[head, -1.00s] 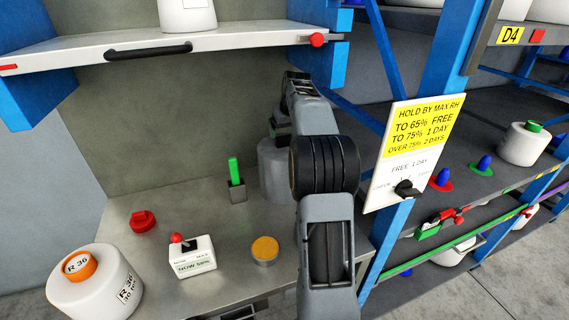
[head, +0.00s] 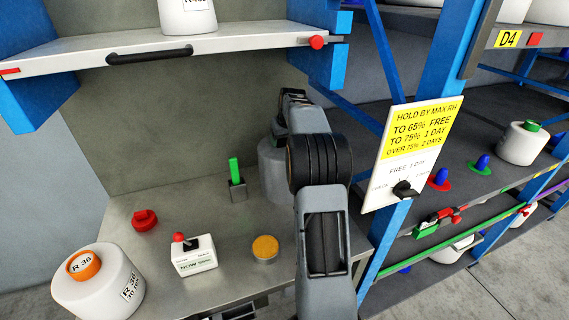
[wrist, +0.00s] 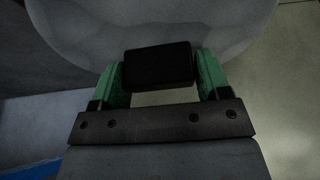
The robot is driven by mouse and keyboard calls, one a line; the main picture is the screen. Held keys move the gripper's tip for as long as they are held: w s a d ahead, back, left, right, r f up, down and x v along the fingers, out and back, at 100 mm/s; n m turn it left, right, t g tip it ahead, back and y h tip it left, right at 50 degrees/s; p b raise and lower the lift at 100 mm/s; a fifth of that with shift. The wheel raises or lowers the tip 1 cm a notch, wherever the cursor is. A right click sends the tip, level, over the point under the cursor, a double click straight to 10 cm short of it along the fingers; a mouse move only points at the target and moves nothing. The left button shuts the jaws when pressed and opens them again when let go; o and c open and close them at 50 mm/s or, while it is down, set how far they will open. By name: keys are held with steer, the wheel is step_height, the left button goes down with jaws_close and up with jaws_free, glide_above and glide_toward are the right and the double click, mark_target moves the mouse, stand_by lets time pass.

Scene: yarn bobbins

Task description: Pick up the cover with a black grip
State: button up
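The cover (head: 272,174) is a grey, rounded drum shape at the back of the bench, partly hidden behind my arm in the head view. In the wrist view its pale dome (wrist: 75,30) fills the top, with the black grip (wrist: 158,67) in front. My gripper (wrist: 160,75) has one green finger on each side of the black grip, with no clear gap on either side, so it looks shut on it. In the head view the fingers are hidden by my arm. The cover appears to stand on the bench; its lower edge is partly hidden.
On the bench (head: 130,205) are a green stick in a holder (head: 237,180), a red piece (head: 144,220), a switch box (head: 194,254), an orange-topped disc (head: 265,248) and a white bobbin (head: 100,290). A shelf (head: 240,38) hangs above. A sign (head: 410,155) and blue post stand right.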

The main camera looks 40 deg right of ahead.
steer(key=c, duration=0.8)
steer(key=shift+r, duration=0.1)
steer(key=shift+r, duration=0.6)
steer(key=s+a+r+b, duration=0.1)
steer(key=s+a+r, duration=0.1)
steer(key=s+r, duration=0.2)
steer(key=s+a+r+b, duration=0.2)
steer(key=s+a+r, duration=0.1)
steer(key=s+a+r+b, duration=0.1)
steer(key=s+a+r, duration=0.1)
steer(key=s+r, duration=0.2)
steer(key=shift+s+a+r+b, duration=0.3)
steer(key=shift+s+a+b, duration=0.05)
steer(key=shift+b, duration=0.05)
